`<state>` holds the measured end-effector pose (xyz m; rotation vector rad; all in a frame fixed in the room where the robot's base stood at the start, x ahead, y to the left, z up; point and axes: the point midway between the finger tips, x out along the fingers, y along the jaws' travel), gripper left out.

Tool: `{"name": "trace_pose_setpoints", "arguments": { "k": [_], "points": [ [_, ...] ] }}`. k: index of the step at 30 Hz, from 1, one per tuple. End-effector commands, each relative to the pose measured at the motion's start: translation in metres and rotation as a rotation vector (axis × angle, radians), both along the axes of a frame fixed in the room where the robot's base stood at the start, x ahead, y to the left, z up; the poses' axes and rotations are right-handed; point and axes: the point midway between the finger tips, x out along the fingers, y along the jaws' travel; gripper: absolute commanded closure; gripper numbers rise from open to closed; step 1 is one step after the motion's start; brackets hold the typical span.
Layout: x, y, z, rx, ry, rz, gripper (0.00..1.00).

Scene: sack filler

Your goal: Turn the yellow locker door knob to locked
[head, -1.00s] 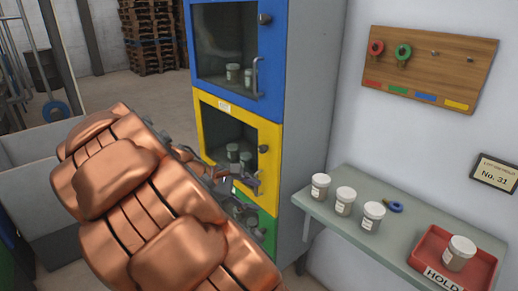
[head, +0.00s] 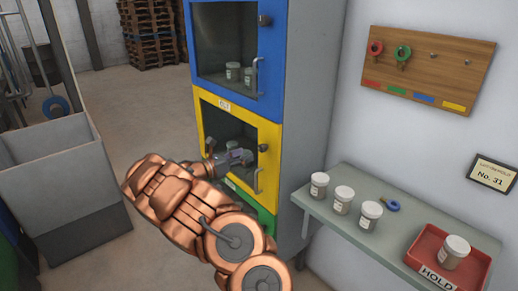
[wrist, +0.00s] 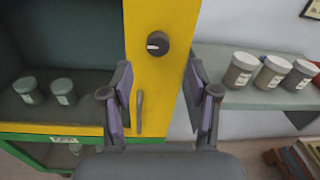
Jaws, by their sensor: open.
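The yellow locker door (head: 211,99) is the middle one of a stacked locker and looks shut. Its dark round knob (head: 263,148) is on the right side of the frame, above a grey bar handle (head: 256,181). In the wrist view the knob (wrist: 157,43) has a white mark that points roughly left. My gripper (head: 243,156) is in front of the door, just left of the knob in the head view. In the wrist view the open, empty fingers (wrist: 159,80) lie either side of the yellow frame, below the knob and apart from it.
A blue door (head: 271,60) is above and a green door (head: 264,222) below. Right of the locker is a shelf (head: 325,208) with white jars, a blue-ringed key (head: 393,206) and a red tray (head: 477,279). A key board (head: 430,70) hangs on the wall. A grey bin (head: 60,175) stands left.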

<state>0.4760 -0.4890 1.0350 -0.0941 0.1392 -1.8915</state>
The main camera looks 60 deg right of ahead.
Motion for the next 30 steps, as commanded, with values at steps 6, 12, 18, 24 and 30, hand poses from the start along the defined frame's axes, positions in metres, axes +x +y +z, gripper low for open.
{"name": "trace_pose_setpoints", "arguments": {
  "k": [6, 12, 18, 24, 30],
  "points": [
    [0.0, -0.012, -0.001, 0.0, 0.017, 0.008, 0.4],
    [-0.01, -0.038, -0.001, 0.002, 0.016, 0.006, 0.4],
    [-0.017, -0.061, -0.002, 0.003, 0.017, 0.006, 0.4],
    [-0.021, -0.073, -0.002, 0.002, 0.014, 0.009, 0.4],
    [-0.022, -0.076, -0.003, 0.001, 0.013, 0.009, 0.4]
  ]
}}
